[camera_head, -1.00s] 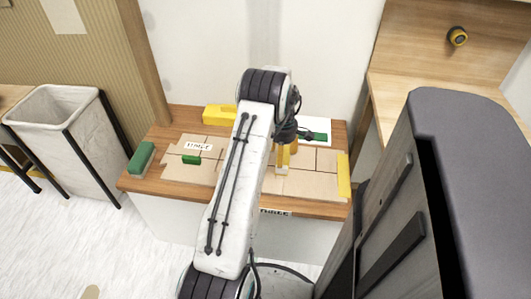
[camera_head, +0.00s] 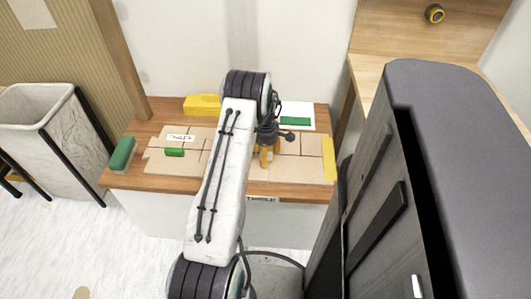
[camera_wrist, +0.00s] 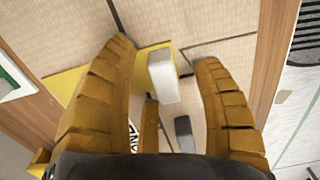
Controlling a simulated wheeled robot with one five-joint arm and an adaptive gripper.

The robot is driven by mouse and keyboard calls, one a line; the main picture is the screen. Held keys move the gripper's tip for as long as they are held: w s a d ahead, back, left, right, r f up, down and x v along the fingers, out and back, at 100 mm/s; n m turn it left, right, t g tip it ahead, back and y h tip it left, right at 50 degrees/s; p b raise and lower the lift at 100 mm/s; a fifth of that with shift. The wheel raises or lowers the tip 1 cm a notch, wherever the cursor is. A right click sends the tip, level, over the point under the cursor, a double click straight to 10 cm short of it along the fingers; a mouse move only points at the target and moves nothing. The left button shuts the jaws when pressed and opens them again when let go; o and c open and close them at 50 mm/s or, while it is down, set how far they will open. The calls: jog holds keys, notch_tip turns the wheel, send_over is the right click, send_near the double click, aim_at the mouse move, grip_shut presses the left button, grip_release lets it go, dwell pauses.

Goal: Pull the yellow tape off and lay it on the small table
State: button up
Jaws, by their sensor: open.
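My gripper (camera_head: 266,160) has orange-yellow ribbed fingers and hangs over the tan panels on the wooden-topped bench (camera_head: 230,188). In the wrist view its fingers (camera_wrist: 170,60) are spread apart. A yellow strip (camera_wrist: 65,84) crosses beneath them, and a pale block (camera_wrist: 162,78) shows between them. I cannot tell if the block touches a finger. In the head view a yellow strip (camera_head: 329,158) lies at the right end of the panels; I cannot tell if it is the same strip. My arm hides part of the panels. Which surface is the small table is unclear.
A yellow block (camera_head: 202,104) sits at the bench's back, a green block (camera_head: 122,154) at its left end. A white sheet (camera_head: 298,107) lies behind the gripper. A dark cabinet (camera_head: 450,110) stands close on the right, a bin (camera_head: 45,130) on the left.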

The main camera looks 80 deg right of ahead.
jog(key=shift+c, duration=0.3)
grip_shut()
dwell(0.6)
